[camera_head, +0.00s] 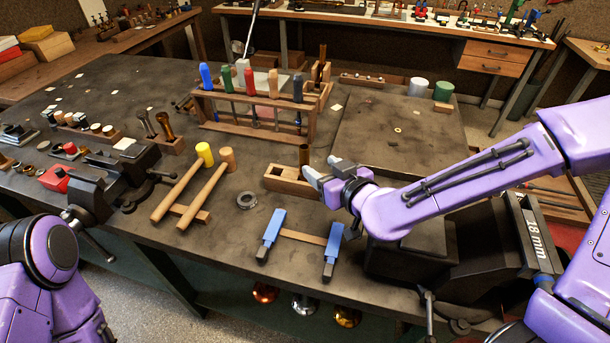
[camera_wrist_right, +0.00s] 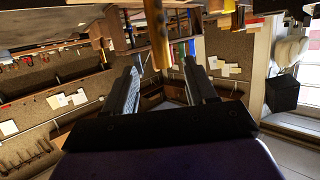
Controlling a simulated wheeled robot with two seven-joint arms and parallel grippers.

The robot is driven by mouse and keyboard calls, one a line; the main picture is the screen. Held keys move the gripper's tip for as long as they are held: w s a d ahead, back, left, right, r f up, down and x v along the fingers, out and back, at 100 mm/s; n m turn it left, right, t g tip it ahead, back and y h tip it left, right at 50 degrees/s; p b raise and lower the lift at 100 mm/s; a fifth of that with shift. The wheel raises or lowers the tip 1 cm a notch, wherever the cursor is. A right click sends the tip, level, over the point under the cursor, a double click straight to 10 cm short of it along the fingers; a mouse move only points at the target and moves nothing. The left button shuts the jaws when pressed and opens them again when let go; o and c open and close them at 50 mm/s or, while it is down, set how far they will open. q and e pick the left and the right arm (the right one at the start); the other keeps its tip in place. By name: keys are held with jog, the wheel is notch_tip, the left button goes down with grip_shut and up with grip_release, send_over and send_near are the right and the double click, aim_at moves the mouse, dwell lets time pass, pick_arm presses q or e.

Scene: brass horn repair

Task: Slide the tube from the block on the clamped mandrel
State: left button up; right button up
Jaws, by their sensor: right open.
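A dark piece marked 18 mm (camera_head: 535,240) is by the dark vise (camera_head: 425,250) at the right. No mandrel rod shows clearly there; my right arm covers part of that area. My left gripper is out of view.
A rack of coloured-handled tools (camera_head: 262,100) stands behind the block. Another vise (camera_head: 95,190) is at the left. The back-right board (camera_head: 400,130) is mostly clear.

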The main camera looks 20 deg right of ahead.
aim_at(307, 160)
jog(key=w, duration=0.1)
jog(key=w+f+b, duration=0.1)
jog(key=w+f, duration=0.1)
jog(key=shift+a, duration=0.35)
jog(key=x, duration=0.3)
jog(key=p+x, duration=0.1)
jog(key=x, duration=0.2)
jog(key=shift+w+a+r+p, duration=0.1)
jog(key=shift+w+p, duration=0.2)
jog(key=shift+w, duration=0.4)
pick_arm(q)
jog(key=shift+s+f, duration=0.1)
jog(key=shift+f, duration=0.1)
pick_arm(e)
jog(key=shift+s, duration=0.1)
grip_shut()
